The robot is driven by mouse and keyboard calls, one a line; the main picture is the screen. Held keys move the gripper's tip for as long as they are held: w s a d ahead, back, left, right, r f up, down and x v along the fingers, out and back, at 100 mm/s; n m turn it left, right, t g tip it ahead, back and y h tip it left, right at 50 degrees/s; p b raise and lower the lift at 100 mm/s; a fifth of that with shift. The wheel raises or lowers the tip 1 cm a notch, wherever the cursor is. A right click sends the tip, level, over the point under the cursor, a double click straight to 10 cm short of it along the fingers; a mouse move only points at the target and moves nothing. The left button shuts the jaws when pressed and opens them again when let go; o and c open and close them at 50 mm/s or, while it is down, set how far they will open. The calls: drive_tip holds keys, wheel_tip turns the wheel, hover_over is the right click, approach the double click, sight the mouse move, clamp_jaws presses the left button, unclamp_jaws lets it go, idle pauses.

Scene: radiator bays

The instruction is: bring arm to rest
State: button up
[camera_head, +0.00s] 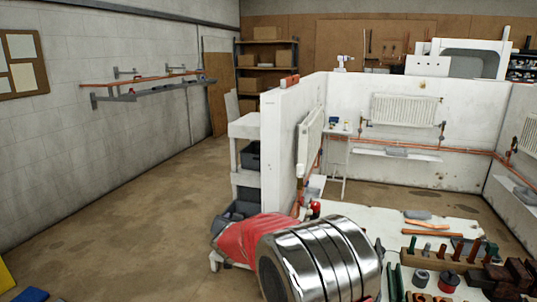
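A link of my arm (300,255), red with polished metal rings, fills the lower middle of the head view. It stands in front of the white bay wall's near end and hides part of the floor and of the bench. My gripper is not in view, so I cannot see its fingers or whether it holds anything.
Right of my arm, a bench (398,226) holds a wooden tool rack (425,260) and small parts. White partition walls (283,140) form bays with radiators (404,109). A shelf unit (244,155) stands against the partition. The brown floor (130,220) at left is largely clear.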

drive_tip(key=s+d+r+n+g+y, duration=0.15)
drive_tip(key=s+d+g, duration=0.25)
drive_tip(key=s, duration=0.9)
drive_tip(key=s+d+n+g+y, duration=0.2)
drive_tip(key=s+d+n+g, duration=0.15)
drive_tip(key=s, duration=0.95)
drive_tip(key=s+d+r+m+h, duration=0.1)
drive_tip(key=s+d+r+h, duration=0.1)
drive_tip(key=s+d, duration=0.7)
drive_tip(key=s+d+r+m+h, duration=0.1)
drive_tip(key=s+d+r+h, duration=0.1)
drive_tip(key=s+d, duration=0.8)
drive_tip(key=s+r, duration=0.1)
drive_tip(key=s, duration=0.3)
drive_tip(key=shift+s+r, duration=0.15)
drive_tip(key=shift+s, duration=0.05)
